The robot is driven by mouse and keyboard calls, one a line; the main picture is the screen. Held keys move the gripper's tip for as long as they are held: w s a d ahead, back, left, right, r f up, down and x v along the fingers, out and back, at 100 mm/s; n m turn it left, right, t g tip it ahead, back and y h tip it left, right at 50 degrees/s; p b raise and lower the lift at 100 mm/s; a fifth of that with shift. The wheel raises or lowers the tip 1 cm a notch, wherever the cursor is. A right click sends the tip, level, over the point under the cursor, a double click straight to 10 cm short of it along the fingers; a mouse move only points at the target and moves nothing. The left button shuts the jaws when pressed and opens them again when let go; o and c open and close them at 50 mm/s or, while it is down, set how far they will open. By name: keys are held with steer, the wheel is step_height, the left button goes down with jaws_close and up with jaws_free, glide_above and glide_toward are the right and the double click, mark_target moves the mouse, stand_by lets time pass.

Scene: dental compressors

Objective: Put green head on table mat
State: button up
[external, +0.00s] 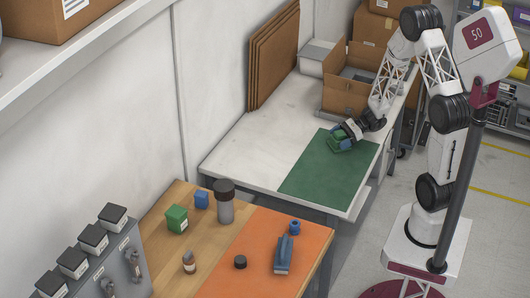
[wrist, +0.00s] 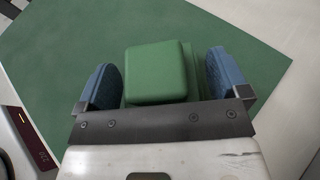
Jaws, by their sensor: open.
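The green head (wrist: 157,73) is a rounded green block in the wrist view. It sits between the two blue finger pads of my gripper (wrist: 165,83), with a visible gap to each pad. In the external view the green head (external: 338,142) is low over or on the green table mat (external: 315,172), near the mat's back right part. My gripper (external: 346,132) is around it there, fingers apart. The mat (wrist: 240,50) also fills most of the wrist view behind the head. Whether the head's underside rests on the mat is hard to tell.
An open cardboard box (external: 345,98) stands behind my gripper on the white table (external: 250,150). The mat's front is clear.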

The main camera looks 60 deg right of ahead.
steer(key=shift+r, duration=0.2)
steer(key=shift+v, duration=6)
steer(key=s+a+r+n+g+h, duration=0.1)
steer(key=a+r+n+g, duration=0.3)
steer(key=a+r+n, duration=0.45)
steer(key=s+a+r+n+g+h, duration=0.1)
steer(key=a+r+n+g, duration=0.35)
steer(key=a, duration=0.65)
steer(key=s+a+r+n+t+h, duration=0.1)
steer(key=s+a+r+n+h, duration=0.6)
steer(key=s+a+r+n, duration=0.3)
steer(key=a+r+n, duration=0.1)
steer(key=n, duration=0.2)
steer(key=shift+n+h, duration=0.4)
